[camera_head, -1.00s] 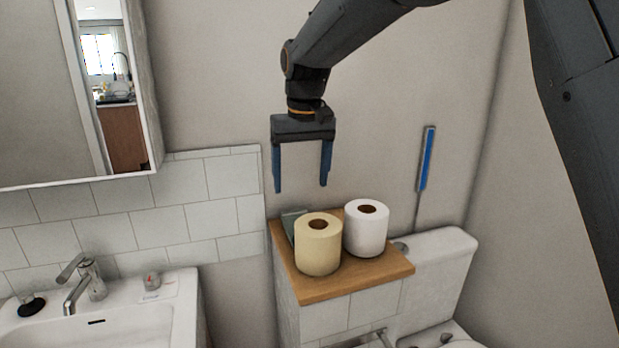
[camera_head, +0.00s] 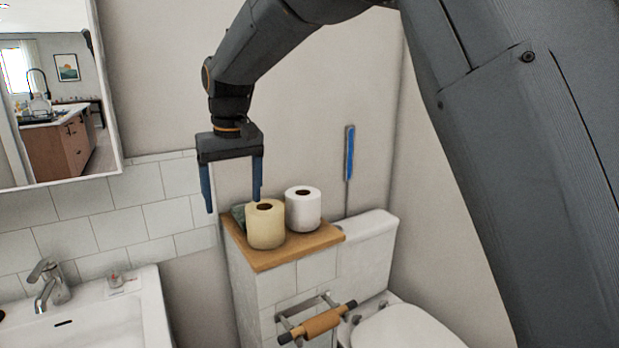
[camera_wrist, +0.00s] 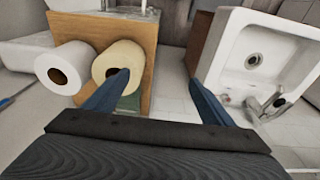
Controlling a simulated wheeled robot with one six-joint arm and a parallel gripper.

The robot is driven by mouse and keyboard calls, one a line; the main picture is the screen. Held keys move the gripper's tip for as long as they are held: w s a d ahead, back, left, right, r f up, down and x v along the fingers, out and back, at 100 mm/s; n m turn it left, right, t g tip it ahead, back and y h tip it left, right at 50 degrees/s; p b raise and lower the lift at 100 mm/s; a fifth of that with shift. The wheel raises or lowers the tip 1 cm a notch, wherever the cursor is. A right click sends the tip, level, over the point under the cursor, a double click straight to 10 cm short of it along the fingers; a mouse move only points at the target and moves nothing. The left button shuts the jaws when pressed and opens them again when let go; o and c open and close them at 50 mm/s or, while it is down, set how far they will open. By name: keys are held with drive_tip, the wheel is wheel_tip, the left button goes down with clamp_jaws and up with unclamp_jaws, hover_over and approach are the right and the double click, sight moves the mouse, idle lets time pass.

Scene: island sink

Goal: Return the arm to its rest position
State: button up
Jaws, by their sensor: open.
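My gripper (camera_head: 234,190) is open and empty, its blue fingers pointing down. In the head view it hangs in front of the wall, above and left of the wooden shelf top. A cream toilet roll (camera_head: 266,228) and a white toilet roll (camera_head: 303,212) stand upright side by side on that shelf. In the wrist view the left finger overlaps the cream roll (camera_wrist: 120,58); whether it touches cannot be told. The white roll (camera_wrist: 63,72) also shows there, left of it.
The wooden shelf (camera_head: 262,261) tops a tiled ledge beside the toilet (camera_head: 400,328). A paper holder (camera_head: 318,322) sticks out below it. A sink (camera_head: 95,315) with a tap (camera_head: 48,283) is at the left, under a mirror cabinet (camera_head: 108,90). A blue-handled item (camera_head: 350,152) is against the wall.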

drive_tip(key=s+d+f+m, duration=0.1)
drive_tip(key=s+d+f, duration=0.25)
drive_tip(key=d, duration=0.55)
drive_tip(key=s+d+f+m, duration=0.25)
drive_tip(key=d+f, duration=0.25)
drive_tip(key=d, duration=0.5)
drive_tip(key=s+d+f+m, duration=0.1)
drive_tip(key=s+d+f, duration=0.35)
drive_tip(key=d, duration=0.45)
drive_tip(key=s+d+f+m, duration=0.1)
drive_tip(key=s+d+f, duration=0.2)
drive_tip(key=s, duration=0.3)
drive_tip(key=s+d+f+g, duration=0.1)
drive_tip(key=s+d+f, duration=0.1)
drive_tip(key=s+d, duration=0.3)
drive_tip(key=shift+s+d+f+m+h, duration=0.25)
drive_tip(key=shift+s+f+m+h, duration=0.15)
drive_tip(key=shift+s, duration=0.1)
